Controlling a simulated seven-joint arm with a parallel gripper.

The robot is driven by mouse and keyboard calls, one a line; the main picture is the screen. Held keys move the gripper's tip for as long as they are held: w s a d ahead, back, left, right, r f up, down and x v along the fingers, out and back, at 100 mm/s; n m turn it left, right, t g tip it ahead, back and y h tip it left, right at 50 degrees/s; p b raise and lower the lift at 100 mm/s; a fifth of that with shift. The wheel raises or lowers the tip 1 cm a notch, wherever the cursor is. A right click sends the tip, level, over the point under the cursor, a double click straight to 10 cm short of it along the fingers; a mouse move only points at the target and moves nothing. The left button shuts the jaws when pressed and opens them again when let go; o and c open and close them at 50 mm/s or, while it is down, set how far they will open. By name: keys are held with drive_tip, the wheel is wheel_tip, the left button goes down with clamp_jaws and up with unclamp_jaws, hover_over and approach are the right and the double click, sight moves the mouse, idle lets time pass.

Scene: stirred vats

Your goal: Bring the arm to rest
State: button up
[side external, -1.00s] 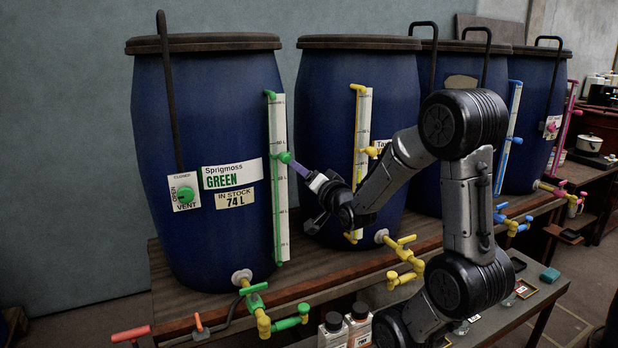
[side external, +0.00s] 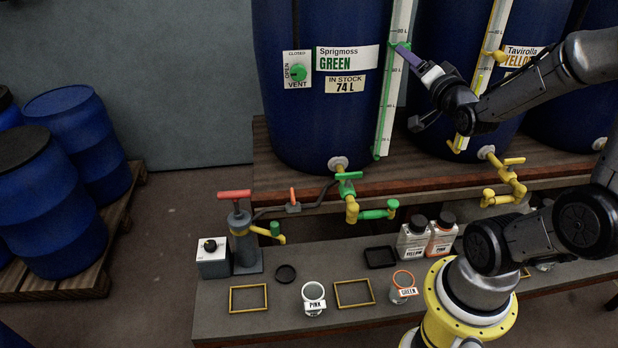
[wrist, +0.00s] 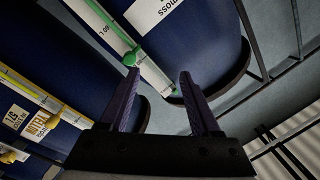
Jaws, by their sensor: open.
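My gripper (side external: 411,58) is open, with purple fingers, in front of the blue vat labelled Sprigmoss GREEN (side external: 270,110). Its fingertips are at the green slider (side external: 400,46) on that vat's white level gauge (side external: 387,118). In the wrist view my gripper (wrist: 158,74) shows its two fingers spread with nothing between them. There the green slider (wrist: 134,57) is just beyond the left fingertip; whether they touch I cannot tell.
The Tavirolla YELLOW vat (side external: 447,30) stands to the right. Green taps (side external: 350,195) project from the vat. Barrels (side external: 75,125) stand left.

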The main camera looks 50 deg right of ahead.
drive_tip(key=w+a+r+n+y, duration=0.15)
drive_tip(key=a+n+y, duration=0.25)
drive_tip(key=a, duration=0.4)
drive_tip(key=w+a+r+n+y, duration=0.15)
drive_tip(key=a+n+y, duration=0.25)
drive_tip(key=a, duration=0.4)
drive_tip(key=s+a+f+n+g+y, duration=0.1)
drive_tip(key=s+a+f+n+g, duration=0.2)
drive_tip(key=s, duration=0.4)
drive_tip(key=s+a+f+n+g+y, duration=0.2)
drive_tip(key=s+a+f+n+g, duration=0.2)
drive_tip(key=s+f, duration=0.4)
drive_tip(key=shift+n+g, duration=0.8)
drive_tip(key=shift+g, duration=0.2)
